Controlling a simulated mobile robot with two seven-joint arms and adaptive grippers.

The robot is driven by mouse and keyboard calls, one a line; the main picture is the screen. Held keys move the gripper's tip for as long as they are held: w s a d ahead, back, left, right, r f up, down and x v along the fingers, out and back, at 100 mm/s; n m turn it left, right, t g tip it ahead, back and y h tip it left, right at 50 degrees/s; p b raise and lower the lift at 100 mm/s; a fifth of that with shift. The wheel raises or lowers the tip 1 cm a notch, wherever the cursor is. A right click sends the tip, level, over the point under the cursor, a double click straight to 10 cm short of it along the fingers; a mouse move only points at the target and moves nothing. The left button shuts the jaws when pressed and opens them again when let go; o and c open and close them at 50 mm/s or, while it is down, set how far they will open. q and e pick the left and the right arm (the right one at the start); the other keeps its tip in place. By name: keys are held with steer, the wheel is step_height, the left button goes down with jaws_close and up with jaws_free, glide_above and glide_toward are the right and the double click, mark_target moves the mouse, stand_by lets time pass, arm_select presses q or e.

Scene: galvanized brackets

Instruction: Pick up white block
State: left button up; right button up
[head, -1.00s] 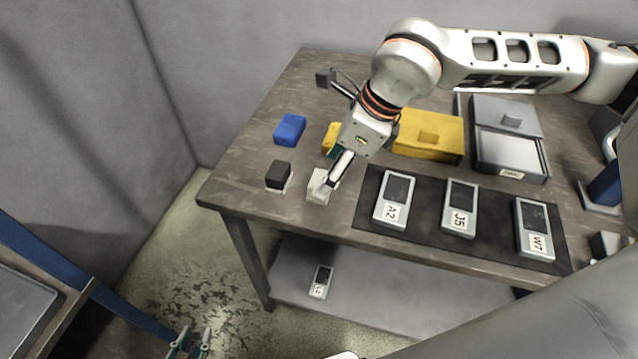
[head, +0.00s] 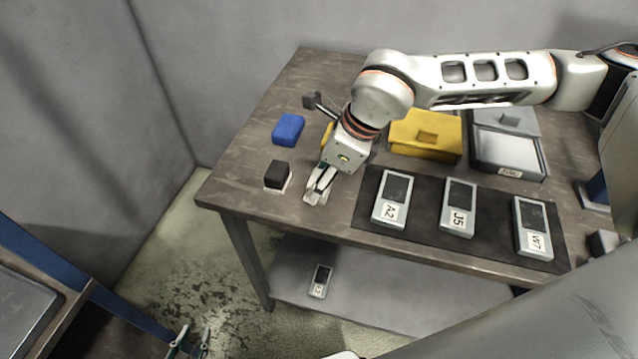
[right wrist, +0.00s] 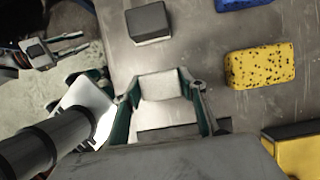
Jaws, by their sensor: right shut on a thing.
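The white block (head: 312,198) is at the table's front edge side, left of the dark mat, partly hidden by my right gripper (head: 322,184). In the right wrist view the white block (right wrist: 158,85) sits between the two green-sided fingers of my right gripper (right wrist: 163,100), which is shut on it. I cannot tell whether the block is clear of the tabletop. My left gripper (head: 190,342) shows at the bottom left of the head view, away from the table, with its fingers apart and empty.
A black block (head: 277,175) on a pale base and a blue block (head: 288,129) lie left of the gripper. A speckled yellow sponge (right wrist: 260,66) is close by. Labelled devices (head: 459,207) rest on the dark mat (head: 425,224). A yellow box (head: 440,150) and a grey box (head: 512,168) stand behind.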

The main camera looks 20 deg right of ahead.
step_height(320, 180, up, 20)
steer(key=shift+p, duration=0.4)
stand_by(0.3)
steer(key=o, duration=0.5)
steer(key=c, duration=0.3)
